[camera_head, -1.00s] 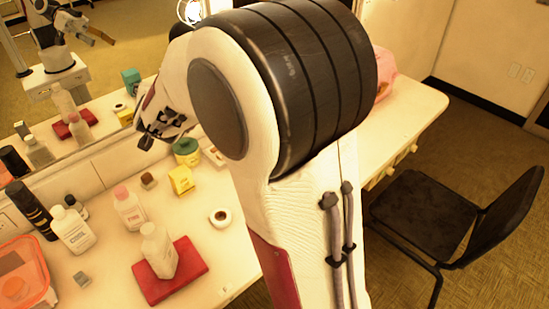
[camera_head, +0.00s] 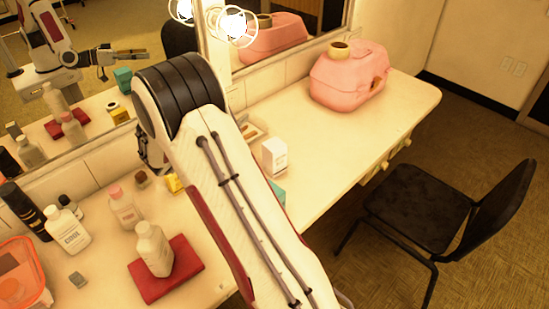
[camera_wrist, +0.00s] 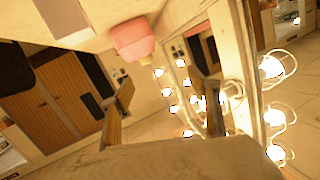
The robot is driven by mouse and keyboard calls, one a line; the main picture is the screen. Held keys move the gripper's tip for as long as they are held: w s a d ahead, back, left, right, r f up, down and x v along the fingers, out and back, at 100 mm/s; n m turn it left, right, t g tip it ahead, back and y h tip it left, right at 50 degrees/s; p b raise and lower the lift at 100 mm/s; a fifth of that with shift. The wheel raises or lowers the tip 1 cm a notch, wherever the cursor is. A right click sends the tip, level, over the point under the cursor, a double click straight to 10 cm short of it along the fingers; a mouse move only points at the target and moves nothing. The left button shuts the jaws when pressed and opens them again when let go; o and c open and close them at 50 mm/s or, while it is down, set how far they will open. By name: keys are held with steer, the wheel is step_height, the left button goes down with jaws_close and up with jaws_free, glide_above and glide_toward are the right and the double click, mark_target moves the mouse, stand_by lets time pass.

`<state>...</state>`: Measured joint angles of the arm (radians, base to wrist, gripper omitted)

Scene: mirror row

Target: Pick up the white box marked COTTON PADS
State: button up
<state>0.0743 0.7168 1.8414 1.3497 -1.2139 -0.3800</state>
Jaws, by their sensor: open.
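A small white box (camera_head: 274,156) stands upright on the counter, just right of my arm in the head view. Its marking is too small to read. I cannot make it out in the wrist view. My gripper (camera_wrist: 168,93) is open, with its two fingers apart and nothing between them in the wrist view.
A pink case (camera_head: 348,76) with a tape roll (camera_head: 339,49) on top stands at the back right. A white bottle (camera_head: 154,250) stands on a red book (camera_head: 188,268). Several bottles crowd the left. A mirror (camera_head: 90,90) lines the back. A black chair (camera_head: 425,205) stands right.

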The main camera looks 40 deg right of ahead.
mark_target(274, 148)
steer(key=s+d+f+m+g+h, duration=0.2)
steer(key=s+f+g, duration=0.4)
steer(key=s, duration=0.2)
steer(key=shift+s+d+h, duration=0.2)
steer(key=shift+s+h, duration=0.05)
steer(key=shift+h, duration=0.05)
steer(key=shift+f, duration=0.1)
steer(key=shift+f, duration=3.85)
steer(key=shift+d, duration=0.6)
steer(key=shift+s+d, duration=0.2)
steer(key=shift+d, duration=1.35)
steer(key=shift+s+d, duration=0.15)
steer(key=shift+d, duration=1.4)
steer(key=shift+c, duration=0.3)
